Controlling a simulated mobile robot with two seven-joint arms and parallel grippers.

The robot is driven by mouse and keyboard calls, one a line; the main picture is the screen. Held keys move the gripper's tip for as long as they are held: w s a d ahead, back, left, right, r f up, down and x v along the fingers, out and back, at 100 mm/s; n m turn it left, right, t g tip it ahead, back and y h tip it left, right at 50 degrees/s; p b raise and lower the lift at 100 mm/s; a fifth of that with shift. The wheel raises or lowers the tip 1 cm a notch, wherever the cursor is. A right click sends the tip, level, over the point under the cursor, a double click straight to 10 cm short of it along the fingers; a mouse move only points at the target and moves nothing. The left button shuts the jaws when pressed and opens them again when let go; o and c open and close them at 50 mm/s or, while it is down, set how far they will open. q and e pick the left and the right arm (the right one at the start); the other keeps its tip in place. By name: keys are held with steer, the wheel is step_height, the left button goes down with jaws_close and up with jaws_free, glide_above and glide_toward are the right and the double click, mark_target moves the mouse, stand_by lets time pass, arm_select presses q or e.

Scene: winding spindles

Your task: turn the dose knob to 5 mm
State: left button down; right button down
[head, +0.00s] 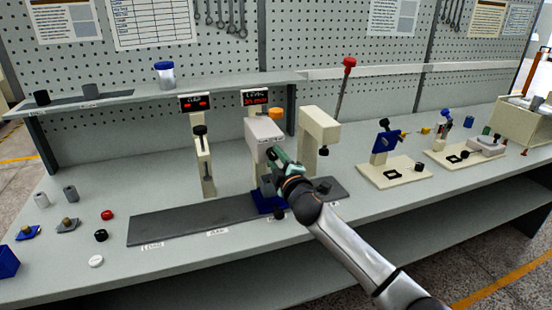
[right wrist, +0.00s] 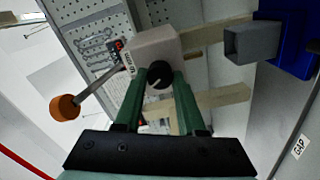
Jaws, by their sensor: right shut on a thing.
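A pale grey box (head: 264,135) stands on a cream post above a blue block (head: 268,199), in the middle of the bench. In the right wrist view, a round black knob (right wrist: 158,76) with a white pointer line sits on the box's face. My right gripper (head: 278,166) has its green fingers shut on this knob, one on each side. The gripper hides the knob in the head view. A display (head: 255,98) behind the box shows red characters, too small to read surely. My left gripper is not in view.
An orange-ended lever (right wrist: 65,107) sticks out beside the box. A cream post (head: 319,130) and a red-topped rod (head: 348,66) stand to the right. Another display (head: 194,103) stands left. A dark grey strip (head: 180,218) lies in front. Small loose parts lie at left.

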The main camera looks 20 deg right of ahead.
steer(key=c, duration=0.5)
jaws_free()
steer(key=shift+s, duration=0.1)
steer(key=s, duration=1.2)
steer(key=shift+s+d, duration=0.2)
steer(key=s+a+f+m+g, duration=0.1)
steer(key=s+f+m+g, duration=0.1)
steer(key=s+f, duration=0.35)
steer(key=s+a+f+m+g+y, duration=0.1)
steer(key=s+f+m, duration=0.15)
steer(key=f, duration=0.65)
steer(key=s+a+f+m+g, duration=0.1)
steer(key=s+f+g, duration=0.1)
steer(key=s+f, duration=0.35)
steer(key=s+a+f+m+g, duration=0.1)
steer(key=s+f+m+g, duration=0.2)
steer(key=s+f, duration=1)
steer(key=s+m+p, duration=0.1)
steer(key=s+m, duration=0.2)
steer(key=shift+s+a+f+m+g+y, duration=0.15)
steer(key=shift+s+m+g+y, duration=0.15)
steer(key=shift+s+m+y, duration=0.1)
